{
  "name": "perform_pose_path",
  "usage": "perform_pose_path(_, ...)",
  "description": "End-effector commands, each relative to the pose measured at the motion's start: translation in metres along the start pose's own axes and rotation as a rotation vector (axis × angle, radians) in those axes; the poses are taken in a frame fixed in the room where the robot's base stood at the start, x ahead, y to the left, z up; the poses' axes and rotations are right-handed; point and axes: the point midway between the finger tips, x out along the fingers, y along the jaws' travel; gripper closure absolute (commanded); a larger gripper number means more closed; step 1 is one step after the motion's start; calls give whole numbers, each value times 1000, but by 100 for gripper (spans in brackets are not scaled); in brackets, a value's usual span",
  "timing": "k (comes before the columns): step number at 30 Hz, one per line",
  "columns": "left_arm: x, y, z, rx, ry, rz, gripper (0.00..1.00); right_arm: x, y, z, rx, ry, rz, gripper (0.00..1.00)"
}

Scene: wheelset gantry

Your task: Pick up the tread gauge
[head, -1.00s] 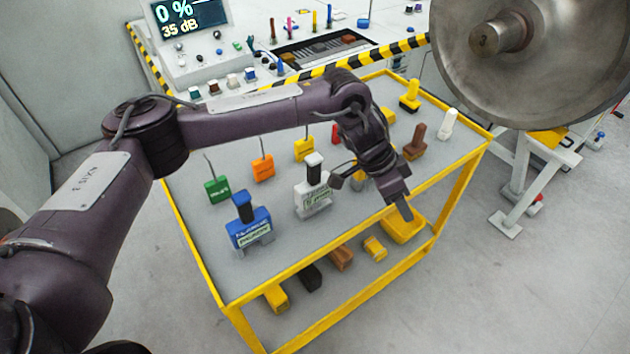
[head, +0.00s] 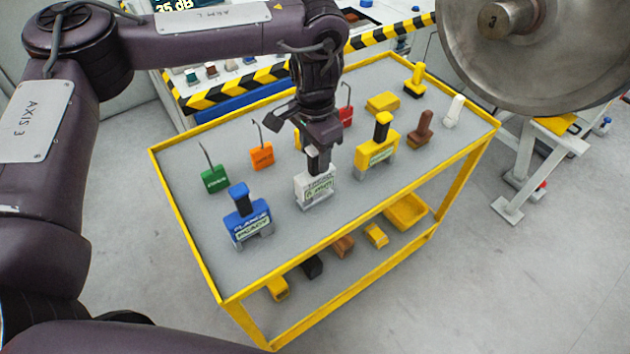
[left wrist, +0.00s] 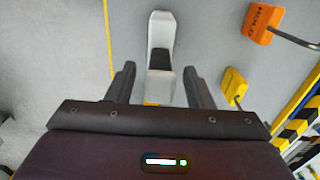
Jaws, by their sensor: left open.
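The white gauge (head: 316,188), which I take to be the tread gauge though its label is too small to read surely, stands upright on the trolley top. My left gripper (head: 318,146) is open, pointing down just above it, and covers the top of its dark handle in the head view. In the left wrist view the white gauge (left wrist: 161,28) shows ahead, with its dark part between the two fingers of my left gripper (left wrist: 160,78). Clear gaps show on both sides; I see no grip. My right gripper is not in view.
A blue gauge marked FLANGE (head: 248,222) stands left of the white one, a yellow gauge (head: 377,152) right. Green (head: 214,179) and orange (head: 262,155) tags with wire hooks stand behind. A large steel wheel (head: 540,50) hangs at upper right. The trolley's (head: 190,262) yellow rim surrounds the top.

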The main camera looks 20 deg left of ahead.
Motion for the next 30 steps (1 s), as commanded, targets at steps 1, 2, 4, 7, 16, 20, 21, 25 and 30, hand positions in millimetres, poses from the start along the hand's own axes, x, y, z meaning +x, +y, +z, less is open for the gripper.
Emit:
perform_pose_path(1,9,1,1,-1,-2,3,53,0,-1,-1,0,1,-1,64)
perform_pose_path(2,12,0,0,-1,-2,3,53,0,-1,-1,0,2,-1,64)
perform_pose_path(4,19,0,0,-1,-1,2,53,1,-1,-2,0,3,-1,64)
perform_pose_path(7,22,0,0,0,1,-1,53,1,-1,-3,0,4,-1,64)
perform_pose_path(16,22,0,0,1,1,-1,66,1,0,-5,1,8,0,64)
perform_pose_path(20,22,0,0,1,1,-1,83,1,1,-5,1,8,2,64)
perform_pose_path(21,22,0,0,1,1,-1,88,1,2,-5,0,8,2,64)
perform_pose_path(25,22,0,0,1,1,-1,100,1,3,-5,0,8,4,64)
perform_pose_path(30,22,0,0,1,1,-1,100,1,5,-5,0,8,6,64)
